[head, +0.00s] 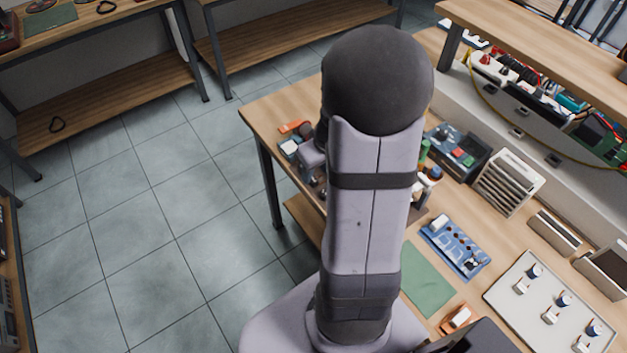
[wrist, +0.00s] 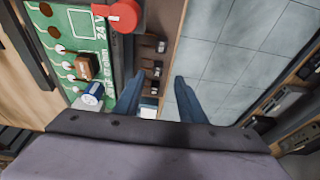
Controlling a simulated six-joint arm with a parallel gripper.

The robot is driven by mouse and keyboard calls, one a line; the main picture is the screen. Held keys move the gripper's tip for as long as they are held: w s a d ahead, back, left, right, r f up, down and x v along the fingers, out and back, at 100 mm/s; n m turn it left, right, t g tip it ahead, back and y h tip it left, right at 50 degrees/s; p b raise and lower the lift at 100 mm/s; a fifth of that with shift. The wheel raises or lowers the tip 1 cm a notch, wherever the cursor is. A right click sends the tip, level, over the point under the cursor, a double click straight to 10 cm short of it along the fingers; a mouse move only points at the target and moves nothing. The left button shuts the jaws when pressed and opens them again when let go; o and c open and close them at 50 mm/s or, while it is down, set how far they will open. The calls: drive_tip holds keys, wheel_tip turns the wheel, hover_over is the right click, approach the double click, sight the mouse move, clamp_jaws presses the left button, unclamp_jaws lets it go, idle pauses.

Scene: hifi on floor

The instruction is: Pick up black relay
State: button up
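In the wrist view, small dark blocks (wrist: 155,68) stand in a row on a dark strip beside a green circuit board. One of them may be the black relay, but I cannot tell which. My gripper (wrist: 157,90) is open, with its two blue-grey fingers apart. The row of dark blocks lies beyond and partly between the fingertips, and nothing is visibly held. A small pale item (wrist: 148,108) shows low between the fingers. In the head view, my arm hides most of the gripper and the area around it.
Tiled floor (head: 170,210) is open left.

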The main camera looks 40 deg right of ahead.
sight(314, 179)
drive_tip(key=shift+f, duration=0.15)
drive_tip(key=shift+d+x, duration=0.15)
drive_tip(key=shift+x, duration=1.1)
drive_tip(key=shift+d+x, duration=0.1)
drive_tip(key=shift+x, duration=1.15)
drive_tip(key=shift+w, duration=0.1)
drive_tip(key=shift+c, duration=0.6)
clamp_jaws()
